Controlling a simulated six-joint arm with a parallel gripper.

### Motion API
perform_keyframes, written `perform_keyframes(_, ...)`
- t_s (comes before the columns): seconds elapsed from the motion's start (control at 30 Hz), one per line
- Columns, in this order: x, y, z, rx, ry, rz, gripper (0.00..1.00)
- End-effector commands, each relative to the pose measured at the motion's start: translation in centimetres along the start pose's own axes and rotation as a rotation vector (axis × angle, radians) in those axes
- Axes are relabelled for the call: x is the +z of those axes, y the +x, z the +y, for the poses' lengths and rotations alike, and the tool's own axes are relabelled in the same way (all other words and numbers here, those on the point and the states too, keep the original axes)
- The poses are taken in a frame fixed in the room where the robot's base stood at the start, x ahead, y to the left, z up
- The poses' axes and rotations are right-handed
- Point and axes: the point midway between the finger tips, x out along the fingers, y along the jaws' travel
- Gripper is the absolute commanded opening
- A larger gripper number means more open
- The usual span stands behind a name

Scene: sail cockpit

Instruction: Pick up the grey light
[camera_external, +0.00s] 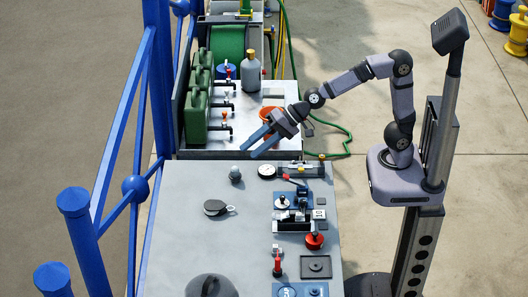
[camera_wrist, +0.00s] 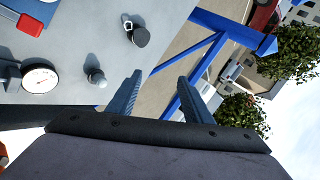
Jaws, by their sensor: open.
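The grey light is probably the small grey domed piece (camera_external: 235,174) on a dark base, upright near the far edge of the grey table. My gripper (camera_external: 250,148) is open and empty, with two blue fingers. In the outside view it hangs above and a little right of the grey piece, apart from it. In the wrist view my gripper (camera_wrist: 160,77) has clear space between its fingers.
A black pulley-like block (camera_external: 215,208) lies nearby on the table (camera_external: 190,250). A round white gauge (camera_external: 267,171) stands to the right, beside several fittings. Green jerrycans (camera_external: 195,115) and an orange container (camera_external: 271,113) stand behind. A blue railing (camera_external: 125,120) borders the left.

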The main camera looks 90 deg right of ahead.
Motion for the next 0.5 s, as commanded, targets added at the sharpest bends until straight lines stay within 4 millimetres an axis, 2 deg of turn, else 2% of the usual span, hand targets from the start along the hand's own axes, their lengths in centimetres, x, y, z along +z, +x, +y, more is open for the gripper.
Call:
perform_keyframes(0.03, -0.7, 2.1, -1.5, -0.082, 0.130, 0.054, 0.46)
perform_keyframes(0.1, -2.6, 3.4, -4.4, -0.200, 0.339, 0.134, 0.46)
perform_keyframes(0.23, -6.1, 4.8, -7.6, -0.406, 0.738, 0.266, 0.46)
perform_keyframes(0.3, -7.9, 5.2, -8.1, -0.510, 0.955, 0.333, 0.46)
perform_keyframes(0.37, -9.1, 5.5, -7.7, -0.593, 1.141, 0.389, 0.46)
perform_keyframes(0.5, -10.6, 6.0, -4.9, -0.761, 1.545, 0.527, 0.46)
